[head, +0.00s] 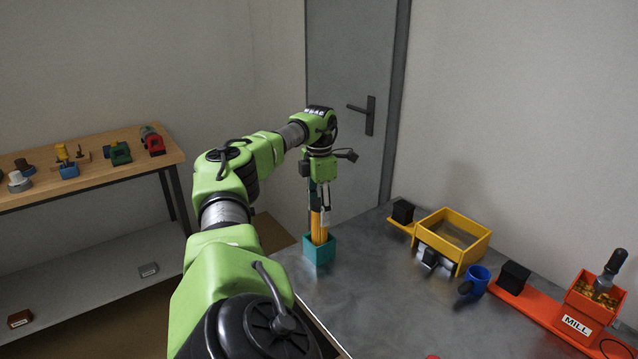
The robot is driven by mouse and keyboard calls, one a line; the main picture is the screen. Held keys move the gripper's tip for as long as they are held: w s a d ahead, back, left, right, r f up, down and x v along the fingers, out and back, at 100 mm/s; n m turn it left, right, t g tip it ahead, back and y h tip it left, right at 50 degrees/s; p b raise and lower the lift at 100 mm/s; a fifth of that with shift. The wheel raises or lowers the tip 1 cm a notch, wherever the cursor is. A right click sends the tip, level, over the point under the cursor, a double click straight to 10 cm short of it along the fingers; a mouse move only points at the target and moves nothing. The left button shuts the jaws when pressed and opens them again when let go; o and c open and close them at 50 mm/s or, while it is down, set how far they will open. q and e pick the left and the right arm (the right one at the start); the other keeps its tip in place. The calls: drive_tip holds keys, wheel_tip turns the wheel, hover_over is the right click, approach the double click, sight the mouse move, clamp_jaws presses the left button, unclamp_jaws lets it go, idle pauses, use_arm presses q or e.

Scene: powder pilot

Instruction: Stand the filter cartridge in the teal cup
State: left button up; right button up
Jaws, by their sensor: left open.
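The teal cup (319,252) is a square, open-topped holder on the grey metal table, near its far left edge. The filter cartridge (318,232) is yellow-orange and ribbed. It stands about upright with its lower end inside the cup, so its bottom is hidden. My left gripper (321,204) points down over the cartridge's upper part, with its fingers open around or beside it; the exact gap is too small to tell. My right gripper is not in view.
On the grey table (370,290), a yellow frame (452,238), a blue mug (474,282) and an orange mill (590,305) stand to the right. A wooden shelf (95,170) with small parts is at left. The table between cup and mug is clear.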

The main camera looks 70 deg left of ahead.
use_arm(q)
wheel_tip(320, 180, up, 9)
drive_tip(key=shift+p, duration=1.15)
